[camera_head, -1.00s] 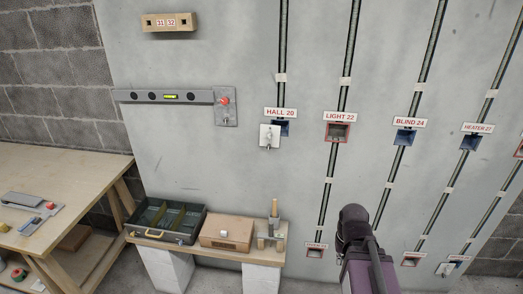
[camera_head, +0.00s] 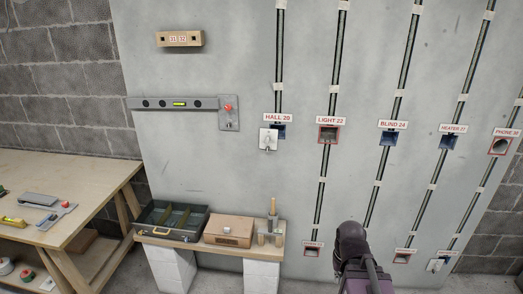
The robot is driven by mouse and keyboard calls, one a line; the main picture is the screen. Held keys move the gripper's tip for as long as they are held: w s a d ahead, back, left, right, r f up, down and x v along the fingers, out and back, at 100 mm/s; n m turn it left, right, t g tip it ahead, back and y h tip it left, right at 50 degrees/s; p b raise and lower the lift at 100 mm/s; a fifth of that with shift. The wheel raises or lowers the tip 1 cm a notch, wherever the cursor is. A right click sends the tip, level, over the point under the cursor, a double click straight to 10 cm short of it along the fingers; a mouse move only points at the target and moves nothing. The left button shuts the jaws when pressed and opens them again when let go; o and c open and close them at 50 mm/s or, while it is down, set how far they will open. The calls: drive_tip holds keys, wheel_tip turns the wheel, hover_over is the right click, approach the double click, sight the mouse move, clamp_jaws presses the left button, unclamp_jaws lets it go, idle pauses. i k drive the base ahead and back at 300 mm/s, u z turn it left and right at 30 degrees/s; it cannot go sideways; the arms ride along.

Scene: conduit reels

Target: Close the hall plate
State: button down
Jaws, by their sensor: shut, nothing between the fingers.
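The hall plate (camera_head: 268,139) is a small white cover with a knob-like part at its middle. It sits on the wall just below the "HALL 20" label (camera_head: 277,117). Behind and to the right of it, part of the blue hall box (camera_head: 280,131) shows uncovered, so the plate hangs off to the left of the opening. My purple and black arm rises at the bottom, right of centre, well below and right of the plate. No gripper fingers can be made out.
The red-edged light box (camera_head: 328,134) and blue blind box (camera_head: 388,138) are to the right. A low bench holds an open toolbox (camera_head: 172,220) and a brown box (camera_head: 229,231).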

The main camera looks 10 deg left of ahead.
sight(268, 137)
drive_tip(key=u, duration=0.35)
drive_tip(key=i, duration=1.1)
drive_tip(key=z, duration=0.35)
